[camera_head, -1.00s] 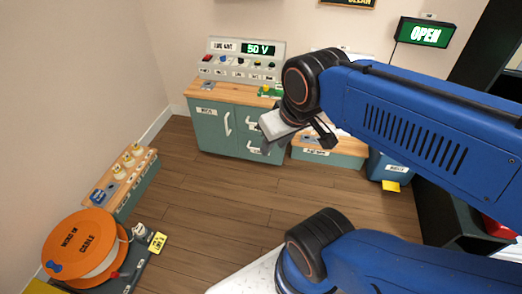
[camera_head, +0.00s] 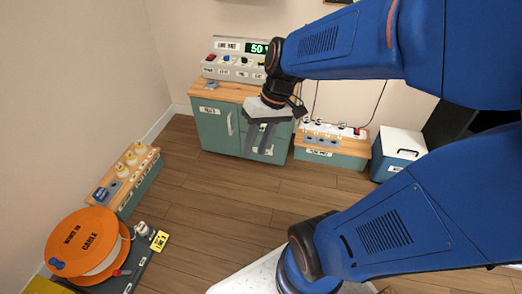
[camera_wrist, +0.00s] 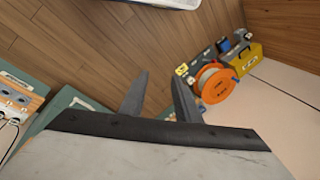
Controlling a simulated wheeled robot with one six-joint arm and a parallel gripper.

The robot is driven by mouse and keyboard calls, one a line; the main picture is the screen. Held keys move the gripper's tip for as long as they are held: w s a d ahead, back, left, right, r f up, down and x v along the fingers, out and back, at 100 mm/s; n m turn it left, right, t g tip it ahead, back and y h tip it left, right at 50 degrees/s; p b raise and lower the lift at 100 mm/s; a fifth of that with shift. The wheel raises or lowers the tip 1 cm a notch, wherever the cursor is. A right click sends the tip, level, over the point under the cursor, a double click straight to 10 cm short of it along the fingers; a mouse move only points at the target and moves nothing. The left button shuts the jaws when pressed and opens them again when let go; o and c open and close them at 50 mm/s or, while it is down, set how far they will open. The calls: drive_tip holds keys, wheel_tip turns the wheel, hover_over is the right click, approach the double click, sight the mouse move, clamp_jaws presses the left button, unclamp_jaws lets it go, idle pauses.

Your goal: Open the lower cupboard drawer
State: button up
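The green cupboard (camera_head: 211,128) with a wooden top stands against the back wall in the head view. Its left side has a door with a pale upright handle (camera_head: 229,124). Its right side has a stack of drawers, and the lower drawer (camera_head: 279,154) is partly hidden behind my gripper. The drawers look closed there, though the lower handle is hard to make out. My gripper (camera_head: 259,151) hangs in front of the drawers, fingers pointing down. In the wrist view my gripper (camera_wrist: 158,88) has its fingers apart with nothing between them. I cannot tell whether it touches the drawer.
A low green socket box (camera_head: 330,157) stands right of the cupboard, with a blue bin (camera_head: 397,158) beyond it. An orange cable reel (camera_head: 82,240) and a wooden-topped box (camera_head: 124,180) are at the left. The wooden floor (camera_head: 215,200) before the cupboard is clear.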

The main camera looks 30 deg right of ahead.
drive_tip(key=w+d+f+m+t+y, duration=0.25)
drive_tip(key=w+d+f+y, duration=0.3)
drive_tip(key=w+f, duration=0.5)
drive_tip(key=w+d+f+m+t+y, duration=0.2)
drive_tip(key=w+d+f+m+y, duration=0.3)
drive_tip(key=w+f, duration=0.55)
drive_tip(key=w+d+f+m+t+h, duration=0.1)
drive_tip(key=d+f+m+t+h, duration=0.35)
drive_tip(key=d+f, duration=0.7)
drive_tip(key=d+f+m+t+h, duration=0.3)
drive_tip(key=d+f+t, duration=0.45)
drive_tip(key=f, duration=0.65)
drive_tip(key=shift+g, duration=0.75)
drive_tip(key=x, duration=1.1)
drive_tip(key=d+x, duration=0.1)
drive_tip(key=x, duration=0.5)
drive_tip(key=shift+w+f, duration=0.1)
drive_tip(key=shift+w, duration=0.15)
clamp_jaws()
